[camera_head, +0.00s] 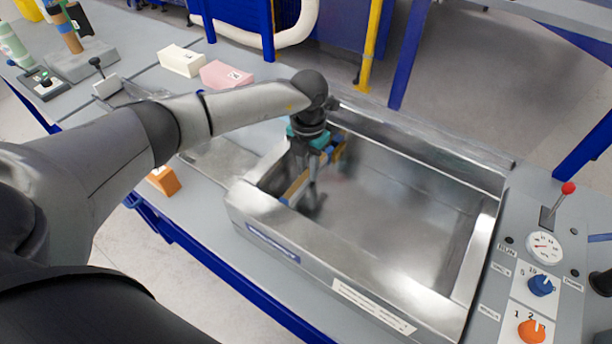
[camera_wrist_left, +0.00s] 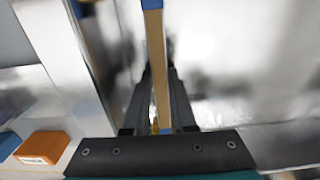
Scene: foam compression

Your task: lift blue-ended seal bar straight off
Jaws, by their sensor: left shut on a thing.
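The seal bar is a tan bar with blue ends (camera_head: 297,187), held at the left part of the metal chamber (camera_head: 345,262). In the left wrist view the bar (camera_wrist_left: 158,60) runs lengthwise between the fingers, a blue end at the top and blue near the gripper's base. My left gripper (camera_head: 313,188) points down over the chamber and is shut on the bar, hiding its middle in the head view. I cannot tell if the bar still touches the chamber. My right gripper is not in view.
The control panel with a red-tipped lever (camera_head: 568,188), gauge (camera_head: 544,246), blue knob (camera_head: 540,285) and orange knob (camera_head: 531,331) stands to the right. White (camera_head: 181,60) and pink (camera_head: 226,75) blocks lie behind my arm. An orange block (camera_head: 164,181) sits left of the chamber. The chamber's middle is empty.

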